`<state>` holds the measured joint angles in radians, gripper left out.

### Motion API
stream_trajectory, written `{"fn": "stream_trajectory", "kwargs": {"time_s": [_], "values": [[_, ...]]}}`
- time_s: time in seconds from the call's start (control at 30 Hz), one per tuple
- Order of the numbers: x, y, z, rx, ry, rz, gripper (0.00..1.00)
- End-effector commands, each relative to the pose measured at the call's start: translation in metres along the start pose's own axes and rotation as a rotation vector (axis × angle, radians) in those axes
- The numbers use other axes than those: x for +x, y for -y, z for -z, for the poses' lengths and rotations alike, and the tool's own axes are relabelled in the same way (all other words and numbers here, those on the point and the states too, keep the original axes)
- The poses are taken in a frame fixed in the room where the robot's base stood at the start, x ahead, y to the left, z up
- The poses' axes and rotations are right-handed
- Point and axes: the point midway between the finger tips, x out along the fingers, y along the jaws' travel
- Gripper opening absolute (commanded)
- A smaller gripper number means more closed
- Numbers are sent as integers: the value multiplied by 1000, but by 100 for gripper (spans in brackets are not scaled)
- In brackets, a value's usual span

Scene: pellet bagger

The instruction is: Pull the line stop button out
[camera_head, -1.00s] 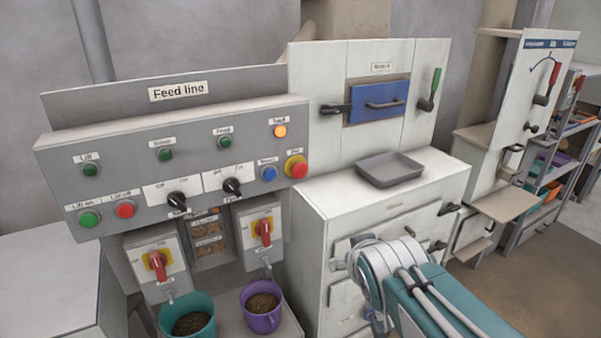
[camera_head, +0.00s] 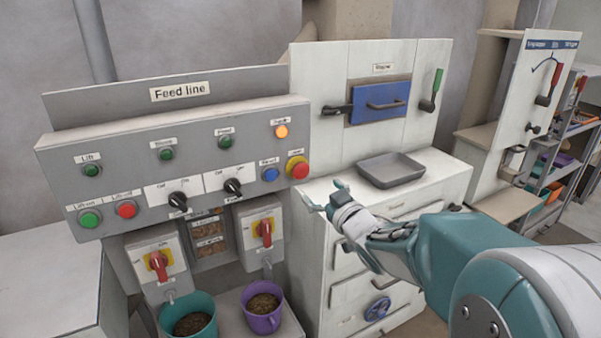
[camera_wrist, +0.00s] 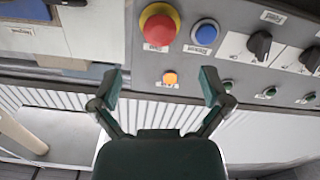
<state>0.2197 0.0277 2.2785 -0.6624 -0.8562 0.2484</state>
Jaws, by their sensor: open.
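The line stop button is a red mushroom head (camera_head: 299,169) on a yellow collar at the right end of the grey Feed line panel (camera_head: 240,132). In the wrist view, which is upside down, the red button (camera_wrist: 159,28) lies ahead of the fingers, slightly above the gap between them. My gripper (camera_head: 327,195) is open and empty, just right of and below the button in the head view, apart from it. Its two fingers (camera_wrist: 160,85) are spread in the wrist view. Whether the button is in or out cannot be told.
A blue button (camera_head: 270,174) sits left of the red one, and a lit orange lamp (camera_head: 281,131) above it. A grey tray (camera_head: 391,170) rests on the white cabinet (camera_head: 335,235) at right. Teal (camera_head: 188,314) and purple (camera_head: 262,304) cups stand below the panel.

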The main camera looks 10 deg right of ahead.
Motion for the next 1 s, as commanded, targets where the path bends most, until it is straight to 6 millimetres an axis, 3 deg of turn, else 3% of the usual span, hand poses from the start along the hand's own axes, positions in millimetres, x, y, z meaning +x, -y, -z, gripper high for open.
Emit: {"fn": "stream_trajectory", "kwargs": {"time_s": [0.43,0.6,0.87,0.9,1.0], "values": [[79,1,-1,0,3,0,97],[92,1,-1,0,2,0,97],[93,0,0,0,2,-1,97],[93,0,0,0,2,-1,88],[93,0,0,0,2,-1,43]]}}
